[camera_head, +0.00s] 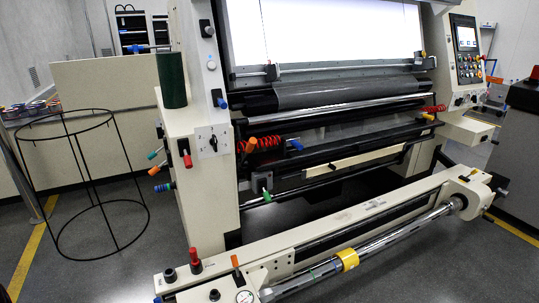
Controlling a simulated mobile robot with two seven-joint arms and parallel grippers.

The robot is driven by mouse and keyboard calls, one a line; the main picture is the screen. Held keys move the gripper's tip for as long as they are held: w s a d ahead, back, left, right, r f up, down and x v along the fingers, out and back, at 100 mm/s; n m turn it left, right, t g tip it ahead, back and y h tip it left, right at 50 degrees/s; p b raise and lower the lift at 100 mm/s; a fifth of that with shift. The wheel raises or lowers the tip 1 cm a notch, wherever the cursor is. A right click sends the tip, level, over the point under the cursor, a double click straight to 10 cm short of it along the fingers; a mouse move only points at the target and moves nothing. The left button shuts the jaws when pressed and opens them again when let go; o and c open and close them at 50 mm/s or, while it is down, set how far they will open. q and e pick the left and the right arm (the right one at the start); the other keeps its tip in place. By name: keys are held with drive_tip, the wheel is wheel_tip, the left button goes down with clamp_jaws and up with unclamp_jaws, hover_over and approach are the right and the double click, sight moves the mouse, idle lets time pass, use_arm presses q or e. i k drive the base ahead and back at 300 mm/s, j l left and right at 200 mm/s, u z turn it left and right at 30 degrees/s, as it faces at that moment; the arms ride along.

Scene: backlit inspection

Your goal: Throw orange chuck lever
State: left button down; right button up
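An orange lever (236,262) stands near the front left end of the low front beam (330,222), next to a round gauge (243,297). It leans slightly. Beside it a metal roll shaft (395,239) with a yellow collar (347,259) runs along the beam. Other orange handles show: one on the machine's front (250,145) by a red coiled hose, and one on the left side panel (157,169). I cannot tell from labels which is the chuck lever. Neither of my grippers is in view.
A large inspection machine with a bright backlit panel (340,30) fills the middle. A black wire hoop stand (100,190) is on the left floor. A red-topped knob (195,261) rises from the beam's left end. A control panel (467,50) is at right. Floor at lower right is clear.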

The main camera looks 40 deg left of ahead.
sight(234, 259)
drive_tip(key=i+u, duration=0.15)
drive_tip(key=u, duration=0.25)
drive_tip(key=i+l+u, duration=0.1)
drive_tip(key=u, duration=0.35)
drive_tip(key=i+l+u, duration=0.1)
drive_tip(key=u, duration=0.3)
drive_tip(key=i+l+u, duration=0.2)
drive_tip(key=u, duration=0.2)
drive_tip(key=i+l+u, duration=0.3)
drive_tip(key=u, duration=0.15)
drive_tip(key=i+l+u, duration=0.4)
drive_tip(key=k+j, duration=0.05)
drive_tip(key=k, duration=0.05)
